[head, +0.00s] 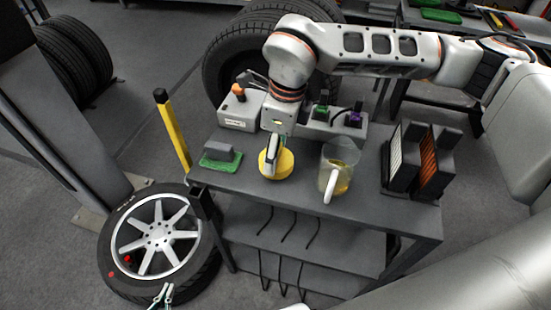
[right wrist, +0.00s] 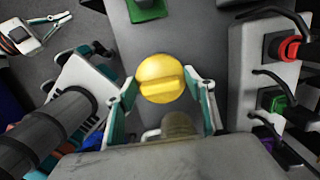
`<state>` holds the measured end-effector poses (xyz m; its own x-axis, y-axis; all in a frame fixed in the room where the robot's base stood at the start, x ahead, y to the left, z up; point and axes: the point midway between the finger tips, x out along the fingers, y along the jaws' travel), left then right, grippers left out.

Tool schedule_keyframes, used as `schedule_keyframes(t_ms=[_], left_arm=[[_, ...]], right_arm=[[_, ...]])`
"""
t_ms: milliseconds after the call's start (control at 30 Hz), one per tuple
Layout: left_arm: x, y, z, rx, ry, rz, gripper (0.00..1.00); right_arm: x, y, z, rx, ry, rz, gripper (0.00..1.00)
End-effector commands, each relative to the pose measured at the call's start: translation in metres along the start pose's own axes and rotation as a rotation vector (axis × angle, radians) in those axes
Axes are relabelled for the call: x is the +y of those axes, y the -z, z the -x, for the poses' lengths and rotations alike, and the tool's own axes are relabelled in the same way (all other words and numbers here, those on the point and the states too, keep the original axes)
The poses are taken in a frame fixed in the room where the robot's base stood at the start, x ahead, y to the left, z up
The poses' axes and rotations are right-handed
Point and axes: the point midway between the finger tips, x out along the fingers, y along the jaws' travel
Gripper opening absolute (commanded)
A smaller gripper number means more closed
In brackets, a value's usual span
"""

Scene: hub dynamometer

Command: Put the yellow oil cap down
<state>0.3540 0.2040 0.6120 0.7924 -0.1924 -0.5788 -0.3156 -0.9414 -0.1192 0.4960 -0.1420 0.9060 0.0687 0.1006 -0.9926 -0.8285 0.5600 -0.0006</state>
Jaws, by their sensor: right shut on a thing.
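The round yellow oil cap (head: 284,165) has a raised bar across its face, plain in the right wrist view (right wrist: 160,78). It is over the front part of the grey table, left of the clear jug. My right gripper (head: 273,160) points down and is shut on the cap, with a finger on either side in the wrist view (right wrist: 165,92). Whether the cap touches the tabletop, I cannot tell. My left gripper (head: 162,294) shows at the bottom of the head view, in front of the wheel, with its fingertips apart and nothing between them.

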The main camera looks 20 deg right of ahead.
Motion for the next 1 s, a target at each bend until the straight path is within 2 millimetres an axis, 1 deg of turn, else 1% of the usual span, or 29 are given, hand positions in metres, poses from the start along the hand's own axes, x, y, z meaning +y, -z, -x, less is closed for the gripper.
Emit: schedule_keyframes(t_ms=[33,100,200,467,600,633,667,700,1000], left_arm=[[0.0,-0.001,0.0,-0.001,0.0,0.0,0.0],[0.0,-0.002,-0.001,-0.001,0.0,-0.001,0.0],[0.0,-0.002,-0.001,-0.001,0.001,-0.001,0.0],[-0.001,0.0,-0.001,0.001,0.002,-0.002,0.0],[-0.001,-0.002,-0.002,0.0,0.002,-0.002,0.0],[-0.001,-0.002,-0.002,0.001,0.002,-0.003,0.0],[-0.001,-0.001,-0.002,0.001,0.002,-0.003,0.0],[-0.001,-0.001,-0.002,0.001,0.002,-0.003,0.0],[-0.001,0.0,-0.001,0.002,0.002,-0.003,0.0]], right_arm=[[0.001,0.002,-0.009,0.004,-0.004,-0.001,0.32],[0.001,0.003,-0.02,0.004,-0.004,0.0,0.32],[0.001,0.004,-0.03,0.002,-0.003,0.001,0.32],[0.0,0.004,-0.031,0.001,0.0,0.001,0.32],[0.0,0.004,-0.035,0.002,-0.001,0.0,0.32],[0.0,0.004,-0.034,0.002,-0.001,0.0,0.61],[0.0,0.004,-0.034,0.001,0.0,0.0,0.69],[0.0,0.004,-0.034,0.001,0.0,0.0,0.7],[0.0,0.004,-0.033,0.001,0.0,0.0,0.7]])
